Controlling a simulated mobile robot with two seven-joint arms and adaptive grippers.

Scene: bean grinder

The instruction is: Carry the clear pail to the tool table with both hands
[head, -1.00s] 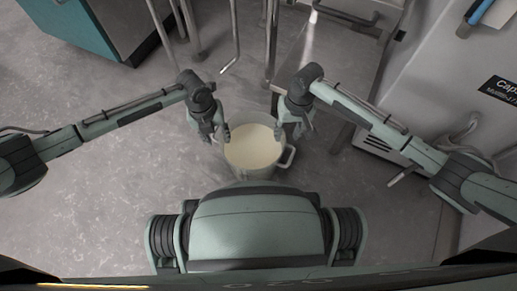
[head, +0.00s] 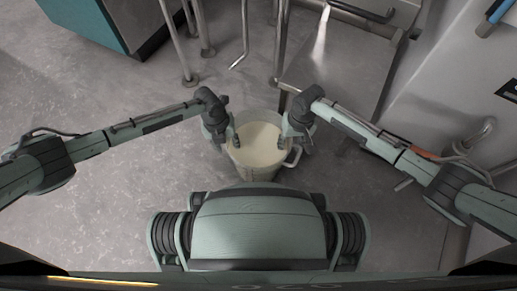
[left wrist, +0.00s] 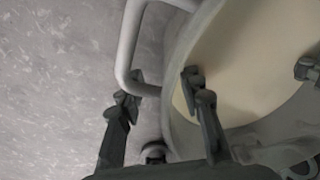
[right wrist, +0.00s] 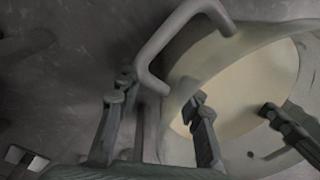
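The clear pail (head: 257,150), filled with a cream-coloured content, is upright in front of my body, between my two grippers. My left gripper (head: 228,141) is at its left side and my right gripper (head: 298,138) at its right side. In the left wrist view, one finger is outside by a handle (left wrist: 127,45) and the other inside the rim, with the wall and handle end between them. The right wrist view shows the same hold at the other handle (right wrist: 165,45). A steel table (head: 335,75) stands beyond the pail; I cannot tell whether it is the tool table.
Metal legs (head: 246,40) stand on the floor beyond the pail. A teal cabinet (head: 85,22) is at the upper left and a pale machine (head: 465,75) at the right. The floor on the left is open.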

